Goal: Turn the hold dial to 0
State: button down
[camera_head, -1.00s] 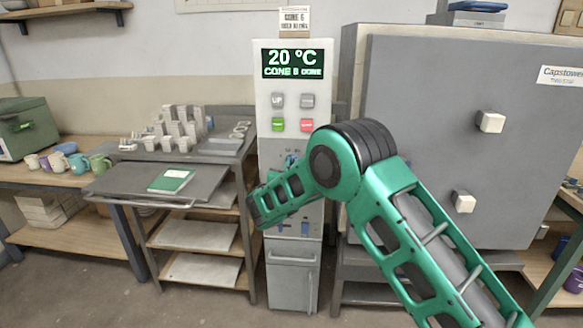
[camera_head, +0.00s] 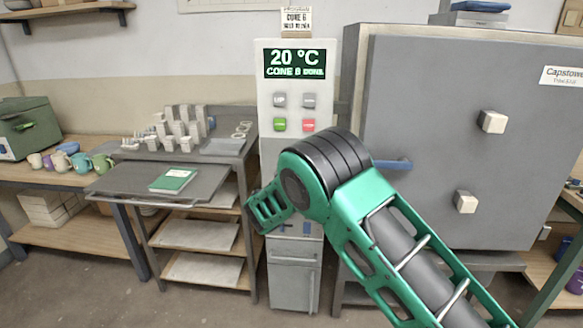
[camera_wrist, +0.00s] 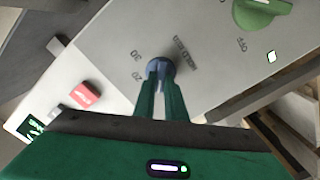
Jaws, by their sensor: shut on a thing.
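The hold dial (camera_wrist: 160,65) is a small blue-grey knob on the pale control panel, seen in the wrist view. Marks that look like 30 and 20 sit at its left, and small lettering is at its upper right. The other marks are hidden or unreadable, and I cannot tell where the dial points. My gripper (camera_wrist: 160,85) has its two green fingers shut on the dial. In the head view my own arm hides the dial and the gripper on the kiln controller (camera_head: 285,75).
A green knob (camera_wrist: 262,12) beside an "off" mark and a red button (camera_wrist: 84,94) are near the dial. The grey kiln (camera_head: 440,140) with a blue handle (camera_head: 392,164) stands right of the controller. A shelf cart (camera_head: 215,185) stands left.

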jog(key=shift+a+f+n, duration=0.15)
jog(key=shift+n, duration=0.95)
jog(key=shift+a+f+n, duration=0.1)
jog(key=shift+n, duration=1)
jog(key=shift+s, duration=0.1)
jog(key=c, duration=1.8)
grip_release()
jog(key=s, duration=1)
jog(key=shift+s, duration=0.3)
